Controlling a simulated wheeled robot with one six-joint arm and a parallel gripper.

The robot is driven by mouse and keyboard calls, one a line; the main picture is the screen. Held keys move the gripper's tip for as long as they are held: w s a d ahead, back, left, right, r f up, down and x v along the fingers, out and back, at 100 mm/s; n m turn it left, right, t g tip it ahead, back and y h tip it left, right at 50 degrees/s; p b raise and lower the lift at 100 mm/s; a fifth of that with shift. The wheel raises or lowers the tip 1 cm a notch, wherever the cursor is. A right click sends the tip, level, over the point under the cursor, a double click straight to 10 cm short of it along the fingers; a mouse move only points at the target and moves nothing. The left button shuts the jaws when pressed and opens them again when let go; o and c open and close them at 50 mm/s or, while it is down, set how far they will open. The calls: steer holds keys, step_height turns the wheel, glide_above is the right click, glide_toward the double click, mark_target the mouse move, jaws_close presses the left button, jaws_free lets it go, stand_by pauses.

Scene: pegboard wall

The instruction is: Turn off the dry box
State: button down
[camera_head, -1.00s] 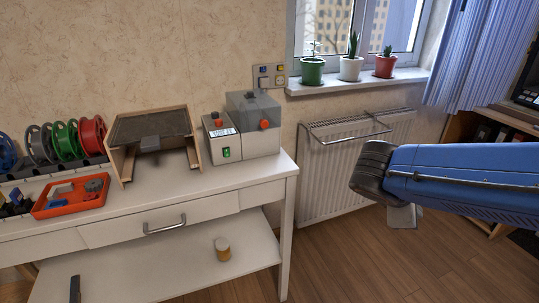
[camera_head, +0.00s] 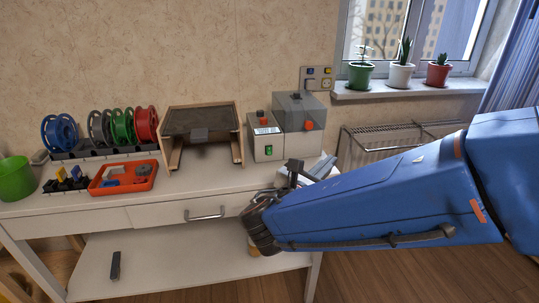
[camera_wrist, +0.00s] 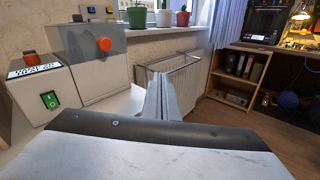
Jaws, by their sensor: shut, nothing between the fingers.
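The dry box (camera_head: 301,118) is a grey box with an orange-red knob, standing at the right end of the white table. Against its left side is a lower pale control unit (camera_head: 263,141) with a red top button, a label and a green rocker switch (camera_head: 268,149). In the wrist view the green switch (camera_wrist: 50,100) and the orange knob (camera_wrist: 104,44) are at the left. My gripper (camera_head: 300,168) is in front of the box, near the table's right front edge. Its fingers (camera_wrist: 160,82) are together and empty, to the right of the switch.
An open wooden-sided box (camera_head: 204,134), a red-orange tray (camera_head: 124,178) and several filament spools (camera_head: 122,127) stand to the left. A radiator (camera_head: 385,140) and potted plants on the sill (camera_head: 405,89) are to the right. Bare tabletop lies before the control unit.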

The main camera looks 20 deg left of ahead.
mark_target(269, 151)
steer(key=s+a+n+t+y, duration=0.2)
steer(key=s+a+n+y, duration=0.2)
steer(key=a, duration=0.8)
steer(key=shift+s+r+n+t, duration=0.3)
steer(key=shift+s+n, duration=0.2)
steer(key=shift+a, duration=0.1)
steer(key=shift+w+a+f, duration=0.6)
steer(key=shift+w+a, duration=0.1)
steer(key=shift+w, duration=0.45)
steer(key=shift+w+a+f, duration=0.65)
steer(key=shift+w, duration=0.45)
steer(key=shift+w+a+f, duration=0.6)
steer(key=shift+w+a, duration=0.1)
steer(key=shift+w, duration=0.45)
steer(key=shift+w, duration=0.15)
steer(key=shift+w+a+f, duration=0.2)
steer(key=shift+w+a+f, duration=0.1)
steer(key=shift+w+a, duration=0.2)
steer(key=shift+w, duration=0.2)
stand_by(0.4)
